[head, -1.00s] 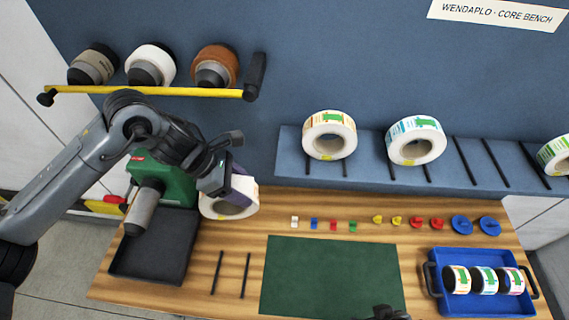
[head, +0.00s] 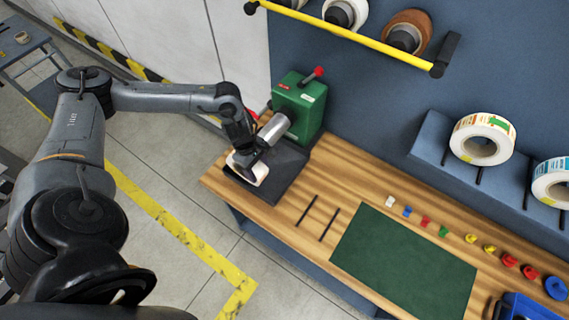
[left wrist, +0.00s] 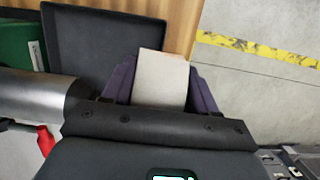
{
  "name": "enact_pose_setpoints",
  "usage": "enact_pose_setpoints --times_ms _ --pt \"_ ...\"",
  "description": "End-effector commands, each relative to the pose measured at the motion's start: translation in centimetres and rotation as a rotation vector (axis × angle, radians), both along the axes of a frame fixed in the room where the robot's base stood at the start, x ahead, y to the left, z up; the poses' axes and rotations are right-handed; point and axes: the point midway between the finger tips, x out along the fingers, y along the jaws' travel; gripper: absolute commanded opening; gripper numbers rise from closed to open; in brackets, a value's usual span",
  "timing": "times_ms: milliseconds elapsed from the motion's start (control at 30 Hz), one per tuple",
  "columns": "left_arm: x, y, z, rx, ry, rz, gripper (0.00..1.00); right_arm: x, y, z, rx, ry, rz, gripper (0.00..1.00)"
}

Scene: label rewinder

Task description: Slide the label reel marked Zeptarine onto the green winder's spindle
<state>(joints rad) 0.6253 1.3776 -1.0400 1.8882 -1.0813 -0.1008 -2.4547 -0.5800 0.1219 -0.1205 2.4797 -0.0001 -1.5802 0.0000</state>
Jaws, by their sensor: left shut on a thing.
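The green winder (head: 298,103) stands at the left end of the bench with its metal spindle (head: 272,130) pointing toward the near left. My left gripper (head: 244,162) is shut on a white label reel (head: 259,173) just past the spindle's free end, above the black tray. In the left wrist view the reel (left wrist: 160,80) shows edge-on between purple fingers, and the spindle (left wrist: 35,95) lies to its left, apart from it. The reel is not around the spindle. Its printed name cannot be read. My right gripper is out of view.
The black tray (head: 283,168) lies below the spindle. Two dark rails (head: 318,218) and a green mat (head: 400,265) are to the right. Other label reels (head: 482,139) stand on the blue shelf. A yellow rail (head: 345,32) with rolls hangs above. Small coloured pieces line the bench.

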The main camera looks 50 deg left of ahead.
Motion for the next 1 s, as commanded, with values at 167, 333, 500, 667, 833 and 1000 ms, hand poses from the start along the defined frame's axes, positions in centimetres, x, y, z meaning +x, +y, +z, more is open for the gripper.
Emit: enact_pose_setpoints --times_ms 167,333,500,667,833,1000 --pt "-2.1 0.8 -0.9 0.051 0.016 0.006 0.00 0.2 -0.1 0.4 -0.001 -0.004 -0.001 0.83" --pt "-2.1 0.8 -1.1 0.081 0.022 0.008 0.00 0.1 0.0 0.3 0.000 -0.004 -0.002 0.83" --pt "-1.6 1.0 -1.2 0.084 0.023 0.008 0.00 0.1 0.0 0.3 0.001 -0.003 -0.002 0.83" --pt "-0.8 1.2 -1.2 0.083 0.022 0.009 0.00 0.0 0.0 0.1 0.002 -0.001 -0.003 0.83" --pt "0.1 1.5 -1.2 0.082 0.023 0.008 0.00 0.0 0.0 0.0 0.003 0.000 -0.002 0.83" --pt "1.0 1.8 -1.2 0.083 0.024 0.009 0.00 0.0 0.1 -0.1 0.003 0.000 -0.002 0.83"
